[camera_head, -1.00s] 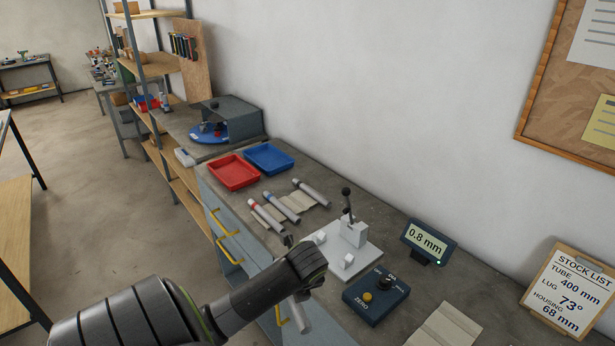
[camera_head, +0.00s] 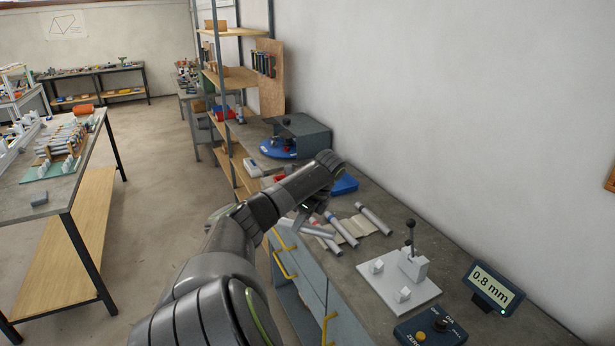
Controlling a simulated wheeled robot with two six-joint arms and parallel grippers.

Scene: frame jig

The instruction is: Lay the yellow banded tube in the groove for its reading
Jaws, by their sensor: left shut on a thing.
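My left gripper (camera_head: 316,206) is over the bench's far part, partly hidden by its own wrist. It is shut on a pale grey tube (camera_head: 318,230), held just beside the other tubes; no yellow band shows on the visible part. A blue-banded tube (camera_head: 341,230) and a plain-looking tube (camera_head: 374,219) lie on a beige mat (camera_head: 357,227); a red-banded tube (camera_head: 328,244) lies partly hidden by the held one. The white gauge plate (camera_head: 376,283) carries small white blocks (camera_head: 403,295) and a lever stand (camera_head: 413,265); its groove cannot be made out. My right gripper is out of view.
A display (camera_head: 493,287) reads 0.8 mm. A blue tray (camera_head: 344,184) is partly behind my arm. At left, a separate table (camera_head: 85,190) holds a rack of parts (camera_head: 62,140).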

